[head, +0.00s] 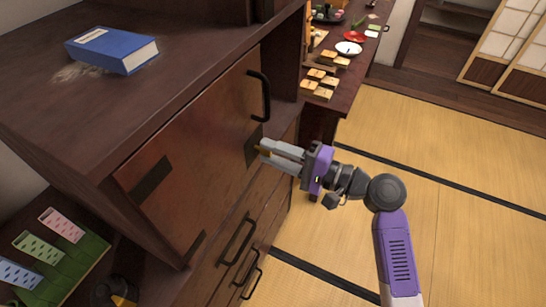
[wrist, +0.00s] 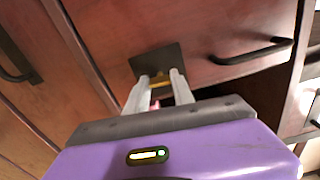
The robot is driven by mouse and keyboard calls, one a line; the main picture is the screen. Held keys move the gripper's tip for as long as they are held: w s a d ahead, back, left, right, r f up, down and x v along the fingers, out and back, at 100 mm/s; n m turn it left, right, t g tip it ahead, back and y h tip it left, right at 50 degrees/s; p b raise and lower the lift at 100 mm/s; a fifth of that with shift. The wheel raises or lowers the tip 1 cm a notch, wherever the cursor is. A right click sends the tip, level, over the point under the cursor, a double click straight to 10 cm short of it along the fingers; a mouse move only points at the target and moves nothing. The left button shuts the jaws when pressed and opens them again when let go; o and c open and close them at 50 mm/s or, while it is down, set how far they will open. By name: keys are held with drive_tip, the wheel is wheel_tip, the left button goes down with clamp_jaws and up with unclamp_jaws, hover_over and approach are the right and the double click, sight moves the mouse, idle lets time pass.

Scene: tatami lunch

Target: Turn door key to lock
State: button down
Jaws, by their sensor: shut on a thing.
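My gripper (head: 264,150) reaches from the right to the cabinet door (head: 205,130). Its fingertips are at a dark lock plate (head: 252,146) on the door, below the black door handle (head: 265,95). The fingers are shut on a small gold key (head: 262,151) at the plate. In the wrist view the key (wrist: 159,82) shows as a yellow piece between the two fingers, in front of the dark plate (wrist: 158,62). The key's far end is hidden, so I cannot tell its turn angle. The door looks closed.
A blue book (head: 112,49) lies on the cabinet top. Drawers with black handles (head: 236,240) are below the door. A low table (head: 335,90) with dishes and wooden blocks stands behind. Tatami floor (head: 460,150) to the right is clear.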

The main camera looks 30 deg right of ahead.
drive_tip(key=shift+n+b, duration=0.35)
drive_tip(key=shift+n, duration=0.25)
drive_tip(key=c, duration=1.1)
unclamp_jaws()
drive_tip(key=v, duration=0.7)
drive_tip(key=shift+s+d, duration=0.2)
drive_tip(key=shift+s, duration=0.1)
